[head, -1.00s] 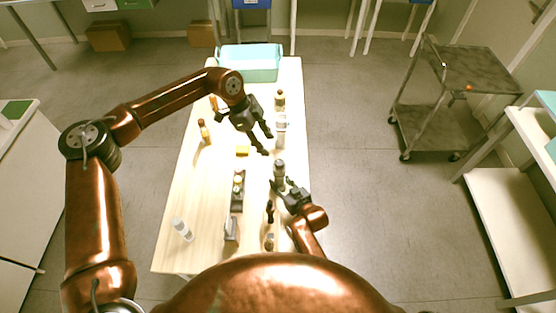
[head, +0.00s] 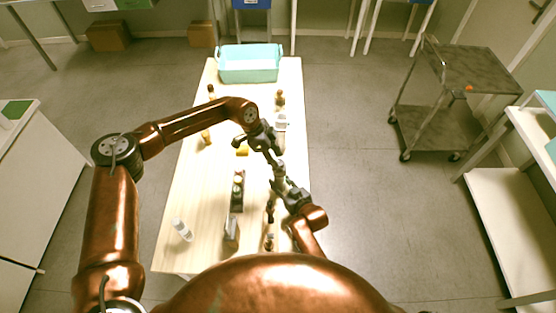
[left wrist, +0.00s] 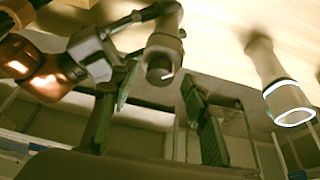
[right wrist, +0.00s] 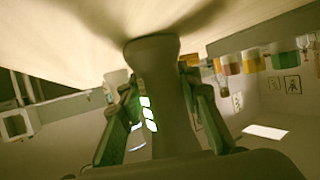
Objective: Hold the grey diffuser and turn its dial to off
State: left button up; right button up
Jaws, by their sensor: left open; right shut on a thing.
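The grey diffuser (head: 280,173) stands near the right edge of the table. In the right wrist view its body (right wrist: 160,95) is between my right fingers, with lit pale panels on its side. My right gripper (head: 283,186) is shut on it. My left gripper (head: 272,155) is open just above and behind the diffuser's top. In the left wrist view the diffuser's dark round top (left wrist: 162,62), with a small white mark, lies between the spread left fingers (left wrist: 158,105), with no clear contact. The dial's setting cannot be read.
Another pale diffuser with a lit ring (left wrist: 285,98) stands close by. Bottles stand along the table, one brown-topped (head: 280,98) farther back. A dark tray (head: 238,192) and a white bottle (head: 181,229) are to the left. A teal bin (head: 249,68) is at the far end.

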pick_arm(q)
jog(key=shift+d+f, duration=0.15)
jog(key=shift+f, duration=0.2)
jog(key=c, duration=1.1)
